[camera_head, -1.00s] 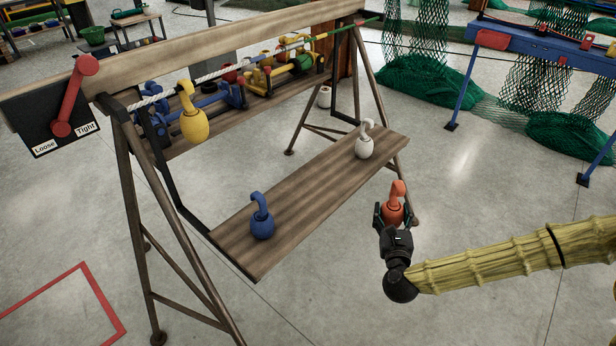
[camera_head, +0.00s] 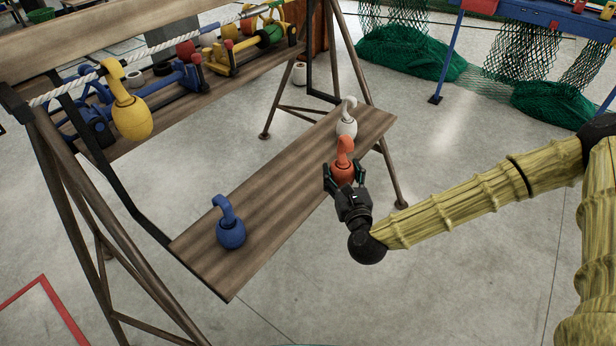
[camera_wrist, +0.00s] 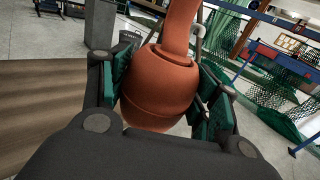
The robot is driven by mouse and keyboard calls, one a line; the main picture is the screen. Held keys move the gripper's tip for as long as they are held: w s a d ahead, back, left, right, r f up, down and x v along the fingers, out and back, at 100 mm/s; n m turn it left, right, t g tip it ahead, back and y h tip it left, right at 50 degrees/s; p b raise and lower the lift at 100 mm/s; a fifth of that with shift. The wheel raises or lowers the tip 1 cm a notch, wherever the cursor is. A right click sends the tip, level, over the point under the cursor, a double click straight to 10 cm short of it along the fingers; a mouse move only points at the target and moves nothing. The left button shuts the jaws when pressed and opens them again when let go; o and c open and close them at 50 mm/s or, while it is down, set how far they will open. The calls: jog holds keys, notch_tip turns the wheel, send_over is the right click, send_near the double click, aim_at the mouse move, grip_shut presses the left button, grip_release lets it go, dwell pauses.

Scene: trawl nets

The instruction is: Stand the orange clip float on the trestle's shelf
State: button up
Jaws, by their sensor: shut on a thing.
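The orange clip float (camera_head: 343,170) is upright with its hook on top, over or beside the right long edge of the trestle's shelf (camera_head: 285,190). My gripper (camera_head: 345,180) is shut on its round body, and the float fills the middle of the wrist view (camera_wrist: 160,88) between the finger pads. I cannot tell whether its base touches the shelf. A blue clip float (camera_head: 231,232) stands near the shelf's front end, and a white clip float (camera_head: 347,122) stands near its far end, just behind the orange one in the head view.
A yellow clip float (camera_head: 131,112) hangs from the white rope (camera_head: 78,86). A wooden rack board with blue and yellow fittings lies behind it. The shelf is bare between the blue and orange floats. Green netting (camera_head: 410,58) lies at the back right.

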jog(key=s+a+n+y+b, duration=0.2)
jog(key=s+a+y+b, duration=0.1)
jog(key=s+a+b, duration=0.3)
jog(key=shift+g, duration=0.4)
jog(key=w, duration=0.5)
jog(key=w+a+f, duration=0.1)
jog(key=w, duration=0.5)
jog(key=w+b, duration=0.1)
jog(key=w, duration=0.5)
jog(key=shift+a+f, duration=0.35)
jog(key=shift+a, duration=0.05)
jog(key=shift+w+f, duration=0.15)
jog(key=shift+f, duration=0.05)
jog(key=shift+f+b, duration=0.35)
jog(key=shift+f, duration=1.2)
jog(key=shift+f, duration=0.2)
jog(key=o, duration=1.1)
jog(key=shift+c, duration=0.2)
jog(key=shift+r, duration=0.1)
